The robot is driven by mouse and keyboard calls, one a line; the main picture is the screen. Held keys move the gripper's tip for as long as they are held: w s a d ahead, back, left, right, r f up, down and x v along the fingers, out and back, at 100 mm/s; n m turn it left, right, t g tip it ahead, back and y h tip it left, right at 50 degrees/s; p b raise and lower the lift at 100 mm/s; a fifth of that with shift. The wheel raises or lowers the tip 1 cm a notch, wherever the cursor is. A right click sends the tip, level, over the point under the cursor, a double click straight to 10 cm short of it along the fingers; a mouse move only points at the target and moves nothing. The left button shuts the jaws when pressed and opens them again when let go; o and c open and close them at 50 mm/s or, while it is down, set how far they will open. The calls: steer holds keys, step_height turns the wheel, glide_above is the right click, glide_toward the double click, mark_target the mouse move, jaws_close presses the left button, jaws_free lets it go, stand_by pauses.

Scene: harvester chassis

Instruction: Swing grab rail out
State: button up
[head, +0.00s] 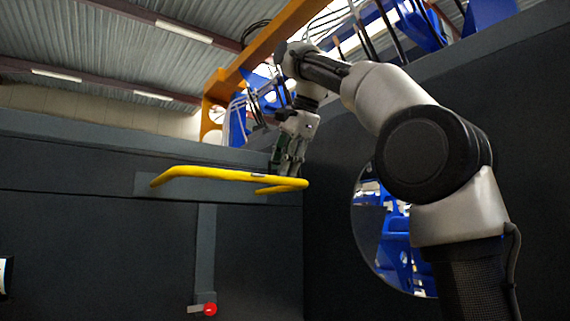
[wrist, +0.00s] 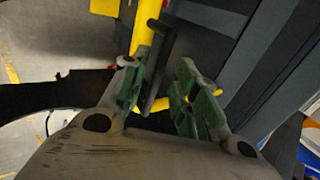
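The yellow grab rail (head: 215,174) stands out from the dark panel in the head view, with a bend at its right end. My gripper (head: 286,168) is at that right end, pointing down, and partly overlaps the panel corner. In the wrist view my gripper (wrist: 162,78) has its two green-padded fingers apart. The yellow rail (wrist: 146,32) runs down from the top behind the left finger, and a short yellow length shows low between and beyond the fingers. A dark bar stands between the fingers beside the rail. Whether a finger touches the rail I cannot tell.
A red knob (head: 210,309) sits on a grey bracket below the rail. Dark panels (head: 110,235) form a corner behind it. A round opening (head: 388,235) shows blue machinery at right. An orange beam (head: 265,48) is overhead. The space left of the rail is clear.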

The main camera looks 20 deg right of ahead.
steer(key=s+d+r, duration=0.2)
steer(key=s, duration=0.5)
steer(key=s+d+r, duration=0.2)
steer(key=s, duration=0.5)
steer(key=shift+d, duration=0.3)
steer(key=shift+r, duration=0.1)
